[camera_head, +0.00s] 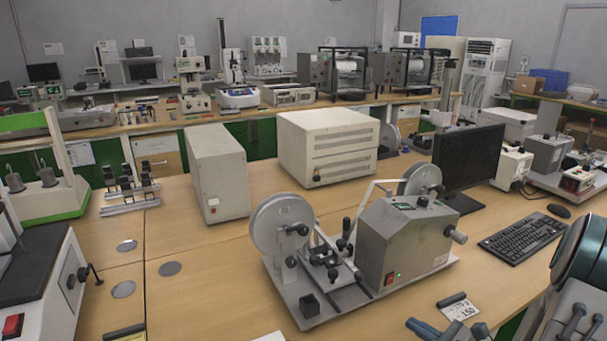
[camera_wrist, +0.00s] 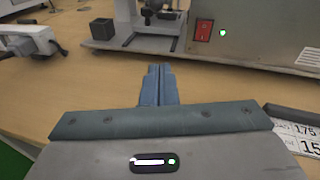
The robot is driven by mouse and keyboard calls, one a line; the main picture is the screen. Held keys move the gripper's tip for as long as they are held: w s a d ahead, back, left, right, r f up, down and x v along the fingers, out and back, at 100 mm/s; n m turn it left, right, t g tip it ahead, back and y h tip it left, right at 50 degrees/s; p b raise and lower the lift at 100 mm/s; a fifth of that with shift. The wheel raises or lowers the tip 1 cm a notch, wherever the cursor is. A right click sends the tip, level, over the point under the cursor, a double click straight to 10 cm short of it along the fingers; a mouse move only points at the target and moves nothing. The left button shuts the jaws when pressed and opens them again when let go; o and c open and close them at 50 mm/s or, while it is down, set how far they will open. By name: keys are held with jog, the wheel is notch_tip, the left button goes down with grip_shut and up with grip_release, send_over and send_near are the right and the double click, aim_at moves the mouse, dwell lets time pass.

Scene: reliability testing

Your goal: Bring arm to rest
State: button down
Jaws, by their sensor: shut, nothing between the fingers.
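My gripper (camera_wrist: 158,84) shows in the wrist view with its two blue-grey fingers pressed together and nothing between them. It is above the wooden table (camera_wrist: 75,100), in front of the grey machine with the red switch (camera_wrist: 260,30). In the head view part of my gripper (camera_head: 425,328) shows at the bottom edge, right of centre. Part of my arm fills the lower right corner. The same grey machine (camera_head: 400,245) stands on its base plate in the middle of the table, apart from my gripper.
A card with numbers (camera_head: 460,308) and a dark bar lie close to my gripper. A keyboard (camera_head: 523,237), mouse (camera_head: 558,211) and monitor (camera_head: 468,160) stand at the right. Two beige boxes (camera_head: 328,145) stand behind the machine.

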jog(key=s+a+r+n+g+p, duration=0.1)
jog(key=s+a+r+n+g, duration=0.45)
jog(key=a+n, duration=0.25)
jog(key=s+a+r+n+g+p, duration=0.2)
jog(key=s+a+r+n+g, duration=0.2)
jog(key=a+n+g, duration=0.35)
jog(key=s+d+r+n+t+h+p, duration=0.1)
jog(key=s+r+n+t+h+p, duration=0.1)
jog(key=s+r+n+h, duration=0.3)
notch_tip(320, 180, up, 4)
jog(key=n+h, duration=0.4)
jog(key=n, duration=0.3)
jog(key=shift+d+h+p, duration=0.3)
jog(key=shift+p, duration=0.1)
jog(key=shift+r, duration=0.1)
